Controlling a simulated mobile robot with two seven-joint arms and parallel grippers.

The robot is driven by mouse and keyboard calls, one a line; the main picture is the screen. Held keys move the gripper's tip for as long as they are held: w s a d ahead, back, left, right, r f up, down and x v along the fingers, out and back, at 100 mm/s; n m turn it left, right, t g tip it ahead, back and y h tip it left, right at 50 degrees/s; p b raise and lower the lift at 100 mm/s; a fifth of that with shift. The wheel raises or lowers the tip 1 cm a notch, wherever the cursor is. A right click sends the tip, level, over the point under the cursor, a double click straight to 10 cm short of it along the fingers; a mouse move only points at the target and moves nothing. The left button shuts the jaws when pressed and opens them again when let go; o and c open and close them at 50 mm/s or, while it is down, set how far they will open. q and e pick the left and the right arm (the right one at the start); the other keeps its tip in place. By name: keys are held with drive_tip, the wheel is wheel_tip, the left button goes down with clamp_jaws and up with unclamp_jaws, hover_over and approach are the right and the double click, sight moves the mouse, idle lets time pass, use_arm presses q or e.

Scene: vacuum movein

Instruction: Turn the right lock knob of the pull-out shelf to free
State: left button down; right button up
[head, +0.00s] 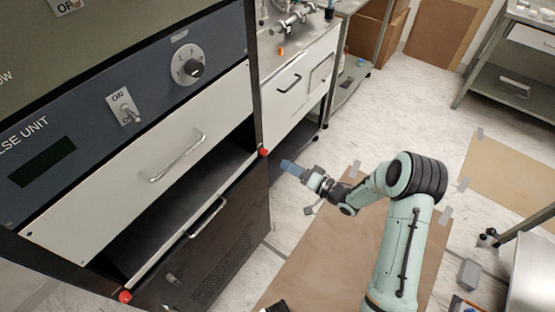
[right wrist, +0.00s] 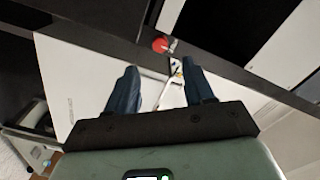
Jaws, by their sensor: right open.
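The right lock knob (head: 264,152) is small and red, at the right end of the pull-out shelf (head: 170,212) in the rack. It also shows in the right wrist view as a red knob (right wrist: 161,45), ahead of the fingers and roughly between them. A second red knob (head: 125,296) sits at the shelf's left end. My right gripper (head: 290,167) is just right of the right knob in the head view. Its blue fingers (right wrist: 160,78) are apart with nothing held, and they appear clear of the knob. My left gripper is not in view.
Above the shelf is a white drawer front with a handle (head: 177,157). A white cabinet (head: 297,88) stands beside the rack, close behind my right gripper. The floor to the right is largely open.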

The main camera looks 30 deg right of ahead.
drive_tip(key=v, duration=0.5)
drive_tip(key=shift+s, duration=0.1)
idle(0.3)
drive_tip(key=s+a+f+g+h+p, duration=0.2)
drive_tip(key=s+a+f+g+p, duration=0.15)
drive_tip(key=a+f, duration=0.35)
drive_tip(key=s+a+f+g+h+p, duration=0.2)
drive_tip(key=a+f+g, duration=0.35)
drive_tip(key=f, duration=0.35)
use_arm(q)
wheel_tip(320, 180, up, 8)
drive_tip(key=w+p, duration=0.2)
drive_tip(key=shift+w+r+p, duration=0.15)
drive_tip(key=shift+p, duration=0.2)
use_arm(e)
drive_tip(key=s+a+f+n+g, duration=0.1)
drive_tip(key=s+a+g, duration=0.3)
drive_tip(key=s, duration=0.5)
drive_tip(key=s+a+f+n+g, duration=0.1)
drive_tip(key=s+a+g, duration=0.3)
drive_tip(key=s, duration=0.6)
drive_tip(key=shift+a+f+n+g+y, duration=0.3)
drive_tip(key=shift+a+n, duration=0.2)
drive_tip(key=shift+a, duration=0.55)
drive_tip(key=shift+c, duration=0.4)
